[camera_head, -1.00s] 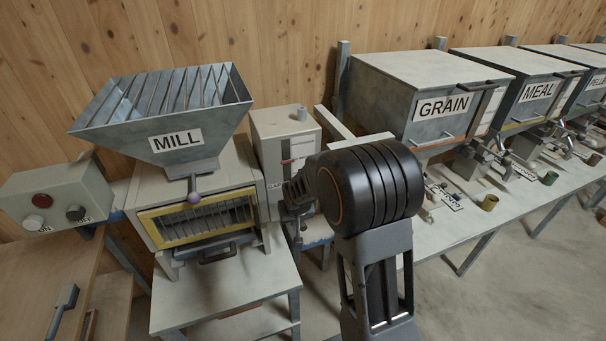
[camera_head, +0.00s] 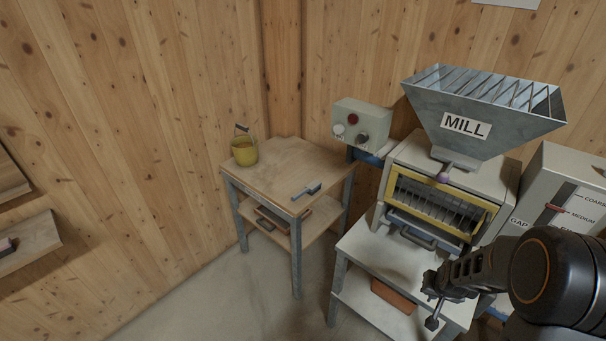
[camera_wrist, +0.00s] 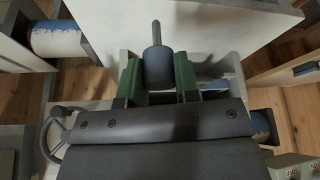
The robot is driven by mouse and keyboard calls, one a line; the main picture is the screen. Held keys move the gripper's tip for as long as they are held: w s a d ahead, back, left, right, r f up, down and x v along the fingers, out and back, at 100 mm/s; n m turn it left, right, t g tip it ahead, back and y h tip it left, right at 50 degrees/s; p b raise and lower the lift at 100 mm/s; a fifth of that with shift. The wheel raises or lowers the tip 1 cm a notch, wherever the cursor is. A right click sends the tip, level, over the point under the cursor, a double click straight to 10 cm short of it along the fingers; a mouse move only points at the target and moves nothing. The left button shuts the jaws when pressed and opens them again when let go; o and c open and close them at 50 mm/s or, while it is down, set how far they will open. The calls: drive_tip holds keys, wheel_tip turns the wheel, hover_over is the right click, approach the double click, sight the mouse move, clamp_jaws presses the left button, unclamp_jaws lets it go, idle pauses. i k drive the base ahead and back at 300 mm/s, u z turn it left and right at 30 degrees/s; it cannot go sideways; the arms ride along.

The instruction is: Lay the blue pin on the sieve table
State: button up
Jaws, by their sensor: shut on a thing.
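The pin (camera_wrist: 158,62), dark blue-grey with a thick round body and a thin stem, sits between the green finger pads in the wrist view. My gripper (camera_head: 434,290) is shut on it at the lower right of the head view. The pin's end (camera_head: 432,323) hangs below the fingers there, in front of the mill stand. A wood-topped table (camera_head: 268,178) with grey legs stands in the corner, left of the mill. It carries no readable label, so I cannot confirm it is the sieve table. My gripper is well to its right, apart from it.
A yellow bucket (camera_head: 244,152) stands at the table's back left, and a grey handled tool (camera_head: 307,191) lies near its right edge. The table's middle is bare. The mill (camera_head: 440,200) and a control box (camera_head: 362,125) stand to the right. Open floor lies in front.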

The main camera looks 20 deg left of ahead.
sight(275, 179)
drive_tip(key=u, duration=1.65)
drive_tip(key=i, duration=2.2)
drive_tip(key=z, duration=0.35)
